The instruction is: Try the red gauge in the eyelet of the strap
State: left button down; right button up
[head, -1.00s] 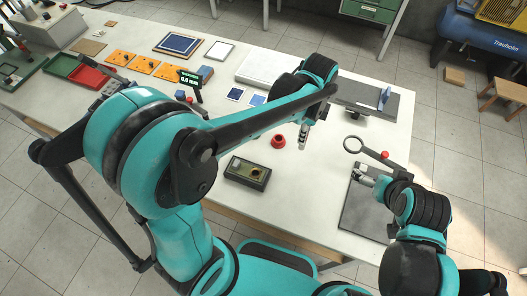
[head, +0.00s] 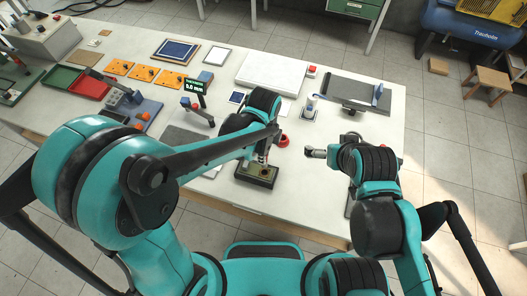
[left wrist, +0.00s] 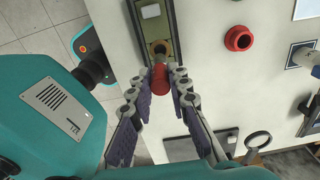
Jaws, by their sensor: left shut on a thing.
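The red gauge (left wrist: 160,78) is a short red cylinder between the tips of my left gripper (left wrist: 159,84) in the left wrist view. The gripper is shut on it. I cannot tell whether the gauge has entered the eyelet. In the head view my left gripper (head: 262,154) is over this block (head: 257,176), and its fingers are mostly hidden. My right gripper (head: 314,152) points left, with its jaw state unclear.
A red round holder (head: 283,141) stands close behind the block. A ring-shaped tool (left wrist: 258,140) shows in the left wrist view. Trays (head: 88,86) and orange plates (head: 145,73) are at the left.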

pick_arm(q)
jog(key=shift+f+b, duration=1.35)
jog(key=shift+f, duration=0.6)
jog(key=shift+f+b, duration=0.4)
jog(key=shift+f, duration=0.05)
jog(key=shift+f+b, duration=1.6)
jog(key=shift+b, duration=0.1)
dwell(1.3)
dwell(1.3)
jog(key=shift+r+p, duration=2.65)
jog(key=shift+r, duration=0.9)
